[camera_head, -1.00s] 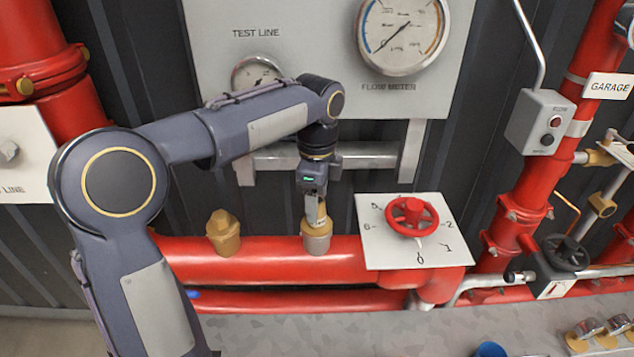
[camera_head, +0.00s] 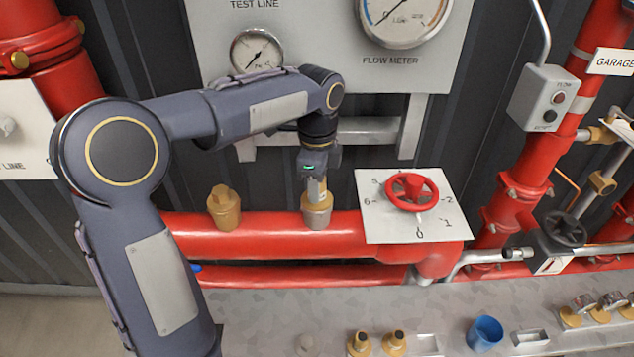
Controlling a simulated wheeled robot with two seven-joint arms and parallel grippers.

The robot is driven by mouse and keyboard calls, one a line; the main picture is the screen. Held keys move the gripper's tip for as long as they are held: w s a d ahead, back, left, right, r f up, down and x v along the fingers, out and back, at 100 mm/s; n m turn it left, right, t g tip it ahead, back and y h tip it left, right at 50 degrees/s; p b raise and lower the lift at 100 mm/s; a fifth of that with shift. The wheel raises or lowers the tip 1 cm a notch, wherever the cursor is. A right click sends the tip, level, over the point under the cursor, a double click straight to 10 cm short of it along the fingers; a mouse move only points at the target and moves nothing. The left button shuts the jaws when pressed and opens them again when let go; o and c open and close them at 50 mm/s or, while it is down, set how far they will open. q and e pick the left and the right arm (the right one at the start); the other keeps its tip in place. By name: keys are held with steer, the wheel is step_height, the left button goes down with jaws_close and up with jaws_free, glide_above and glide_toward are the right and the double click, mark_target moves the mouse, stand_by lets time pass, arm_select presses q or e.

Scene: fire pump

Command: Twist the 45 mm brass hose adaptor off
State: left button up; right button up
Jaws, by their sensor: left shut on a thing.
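Two brass fittings stand upright on the red horizontal pipe (camera_head: 270,238). The left one is a capped brass fitting (camera_head: 223,208) that nothing touches. The other, a brass adaptor (camera_head: 317,212) with a paler lower ring, is under my left gripper (camera_head: 317,192). The gripper comes straight down from above and is shut on the adaptor's top, which its fingers partly hide. I cannot read a size on the adaptor. My right gripper is not in the view.
A red handwheel (camera_head: 411,192) on a white numbered plate stands just right of the gripper. The grey shelf (camera_head: 260,315) below holds two brass fittings (camera_head: 376,343), a blue cup (camera_head: 485,333) and more brass pieces at the right. Gauges and a grey panel are behind the arm.

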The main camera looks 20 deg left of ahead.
arm_select(q)
steer(key=o, duration=0.5)
steer(key=shift+c, duration=0.2)
steer(key=c, duration=0.4)
steer(key=shift+r+n, duration=0.1)
steer(key=shift+n, duration=0.7)
steer(key=n+p, duration=0.1)
steer(key=n, duration=0.2)
steer(key=shift+n, duration=0.8)
steer(key=n+p, duration=0.1)
steer(key=n, duration=0.2)
steer(key=shift+n, duration=0.4)
steer(key=n, duration=0.2)
steer(key=shift+n, duration=0.3)
